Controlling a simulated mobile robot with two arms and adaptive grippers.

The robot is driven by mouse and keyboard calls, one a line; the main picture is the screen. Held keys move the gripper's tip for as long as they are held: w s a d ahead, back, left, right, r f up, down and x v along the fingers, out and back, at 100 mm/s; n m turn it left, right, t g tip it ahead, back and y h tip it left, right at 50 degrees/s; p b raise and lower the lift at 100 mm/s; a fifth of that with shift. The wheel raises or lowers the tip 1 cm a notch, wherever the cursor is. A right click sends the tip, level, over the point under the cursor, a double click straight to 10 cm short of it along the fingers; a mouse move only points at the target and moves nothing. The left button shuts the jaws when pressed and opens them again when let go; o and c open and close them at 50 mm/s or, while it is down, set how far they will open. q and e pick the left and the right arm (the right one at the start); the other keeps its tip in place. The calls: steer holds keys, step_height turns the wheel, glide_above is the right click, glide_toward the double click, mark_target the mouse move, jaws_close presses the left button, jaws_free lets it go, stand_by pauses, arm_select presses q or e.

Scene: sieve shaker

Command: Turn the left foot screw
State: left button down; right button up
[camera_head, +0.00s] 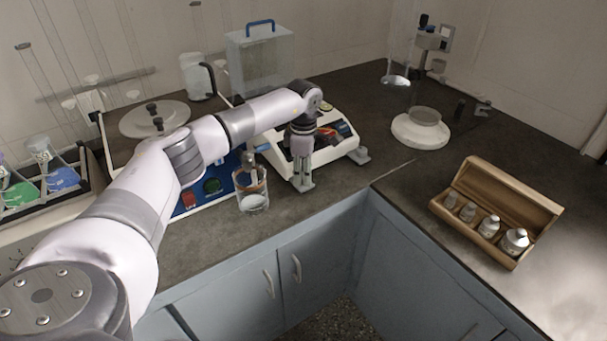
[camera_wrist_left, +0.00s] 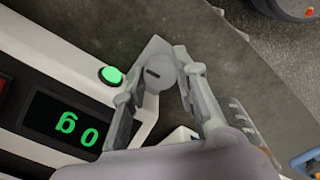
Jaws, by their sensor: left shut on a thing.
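The white balance (camera_head: 343,143) stands on the dark counter, with its green "0 g" readout showing in the left wrist view (camera_wrist_left: 75,132). My left gripper (camera_head: 303,184) points down at the balance's front left corner. In the left wrist view the round grey left foot screw (camera_wrist_left: 159,71) with a dark slot sits on the light foot tab between my left fingers (camera_wrist_left: 163,75), which are shut on it. In the head view the gripper hides this screw. The right foot (camera_head: 358,155) of the balance is free. My right gripper is not in view.
A glass beaker (camera_head: 254,201) stands close left of my left gripper. A blue-handled clear box (camera_head: 260,60) is behind the balance. A wooden weight box (camera_head: 497,210) and a white round stand (camera_head: 420,130) are to the right. The counter's front edge lies close before the gripper.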

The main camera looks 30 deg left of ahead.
arm_select(q)
steer(key=shift+m, duration=0.5)
steer(key=c, duration=1.2)
jaws_free()
steer(key=shift+c, duration=0.2)
steer(key=shift+r, duration=0.1)
step_height(320, 180, up, 12)
